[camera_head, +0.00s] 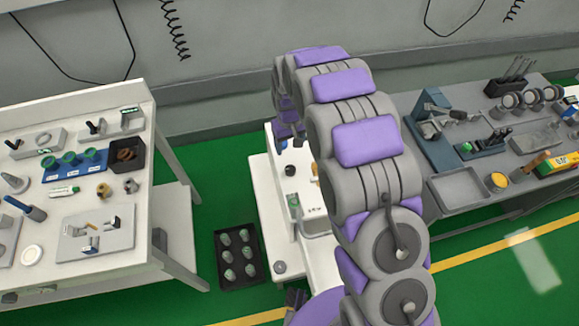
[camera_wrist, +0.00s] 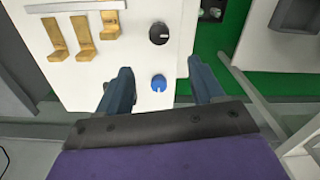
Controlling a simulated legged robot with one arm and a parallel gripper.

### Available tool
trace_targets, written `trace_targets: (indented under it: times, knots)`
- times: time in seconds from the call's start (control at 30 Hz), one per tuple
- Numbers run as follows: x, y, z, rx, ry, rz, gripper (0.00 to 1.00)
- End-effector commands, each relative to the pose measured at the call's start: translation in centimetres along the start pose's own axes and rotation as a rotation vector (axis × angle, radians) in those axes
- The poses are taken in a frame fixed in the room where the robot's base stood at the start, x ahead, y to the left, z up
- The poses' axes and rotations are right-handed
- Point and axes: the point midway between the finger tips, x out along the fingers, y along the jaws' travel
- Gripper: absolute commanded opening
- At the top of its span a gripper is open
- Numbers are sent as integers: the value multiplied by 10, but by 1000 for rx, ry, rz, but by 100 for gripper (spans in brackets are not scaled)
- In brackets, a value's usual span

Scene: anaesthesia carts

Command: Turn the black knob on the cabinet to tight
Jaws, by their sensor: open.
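The black knob (camera_wrist: 159,33) is round with a light pointer line and sits on the white top of the cabinet (camera_wrist: 143,68) in the wrist view. A blue knob (camera_wrist: 158,83) with a white mark sits on the same surface, nearer my gripper. My gripper (camera_wrist: 160,80) is open and empty, its two dark blue fingers on either side of the blue knob in the picture. The black knob lies beyond the fingertips. I cannot tell the height of the fingers above the surface. In the head view my arm hides much of the white cabinet (camera_head: 268,215).
Several brass hooks or levers (camera_wrist: 83,35) stand left of the black knob. In the head view a white table (camera_head: 97,98) with tools is left, and a grey bench (camera_head: 455,190) is right. A black tray (camera_head: 235,283) lies on the green floor.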

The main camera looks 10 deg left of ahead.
Motion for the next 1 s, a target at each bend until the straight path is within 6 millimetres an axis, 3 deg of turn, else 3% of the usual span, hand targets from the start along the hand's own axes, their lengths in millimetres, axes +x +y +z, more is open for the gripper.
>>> trace_targets:
  times: [0.3,0.6,0.73,1.0]
  knots:
    - [66,0,1,1,-2,-1,67]
    - [120,0,1,1,-1,-1,67]
    - [129,0,1,1,0,-1,67]
    - [130,0,0,1,1,0,67]
